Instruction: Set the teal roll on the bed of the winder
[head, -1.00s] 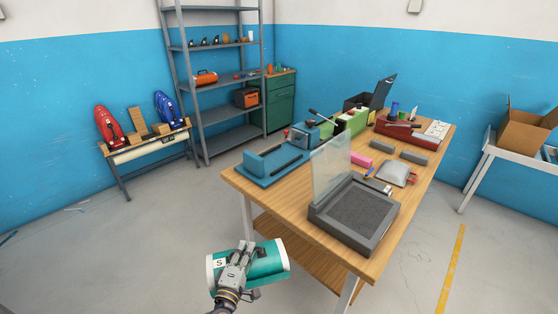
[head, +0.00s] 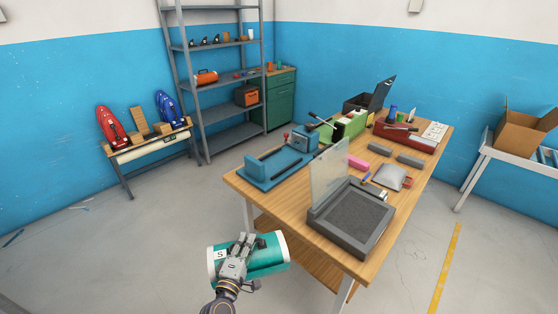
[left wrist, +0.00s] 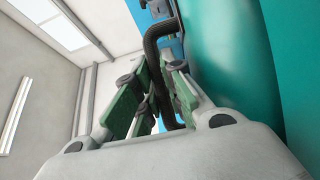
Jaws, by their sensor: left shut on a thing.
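The teal roll (head: 266,252) has a white end and a white label marked "S". It hangs in the air in front of the table's near left corner, low in the head view. My left gripper (head: 243,250) is on the near side of the roll. In the left wrist view its green-padded fingers (left wrist: 160,95) are closed around a black handle, beside the teal surface of the roll (left wrist: 245,75). The blue winder (head: 262,182) stands on the table's left end, with a long low bed and a crank block at its far end. My right gripper is out of view.
A dark tray with an upright clear panel (head: 328,172) is just right of the winder. A green machine (head: 350,125) stands behind it.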

